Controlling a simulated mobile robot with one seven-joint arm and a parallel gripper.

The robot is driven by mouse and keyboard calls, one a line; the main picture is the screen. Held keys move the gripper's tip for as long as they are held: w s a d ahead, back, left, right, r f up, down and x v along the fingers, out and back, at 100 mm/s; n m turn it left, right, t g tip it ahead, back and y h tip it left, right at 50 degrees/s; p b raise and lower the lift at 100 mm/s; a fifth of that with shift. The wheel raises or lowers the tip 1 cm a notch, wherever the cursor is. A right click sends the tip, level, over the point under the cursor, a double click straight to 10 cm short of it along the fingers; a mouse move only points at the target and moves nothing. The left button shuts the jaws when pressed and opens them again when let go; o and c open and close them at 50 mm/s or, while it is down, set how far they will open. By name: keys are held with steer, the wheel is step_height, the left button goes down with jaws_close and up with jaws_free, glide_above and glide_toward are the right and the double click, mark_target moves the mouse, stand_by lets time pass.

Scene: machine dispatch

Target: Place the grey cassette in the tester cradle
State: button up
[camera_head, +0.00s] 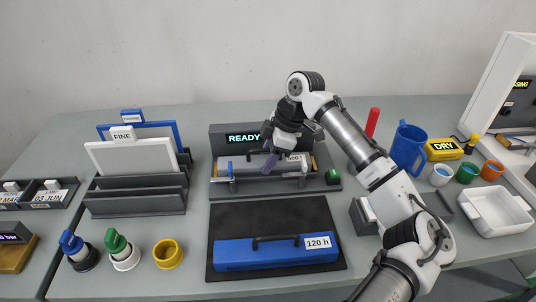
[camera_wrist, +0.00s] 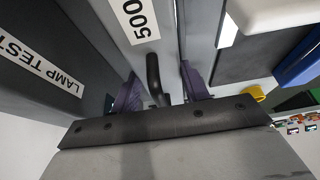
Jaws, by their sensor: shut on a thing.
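The grey cassette (camera_head: 283,167) lies lengthwise at the tester cradle (camera_head: 222,187), below the READY display. Its white label shows 500 in the wrist view (camera_wrist: 134,20). My gripper (camera_head: 269,163) is over the cassette from above, and its purple fingers are shut on the black handle (camera_wrist: 153,72). The fingers stand on both sides of the handle in the wrist view. My gripper hides part of the cassette, and I cannot tell whether its underside rests fully in the cradle.
A blue cassette (camera_head: 270,256) labelled 120 h lies on a black mat (camera_head: 225,212) in front. A rack with upright panels (camera_head: 135,200) stands left. A green button (camera_head: 333,176) is at the tester's right. A blue mug (camera_head: 408,148) and a white tray (camera_head: 497,212) stand right.

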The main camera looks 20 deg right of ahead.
steer(key=o, duration=1.3)
steer(key=shift+f, duration=0.1)
steer(key=shift+c, duration=0.2)
steer(key=b+v, duration=0.2)
steer(key=v, duration=1)
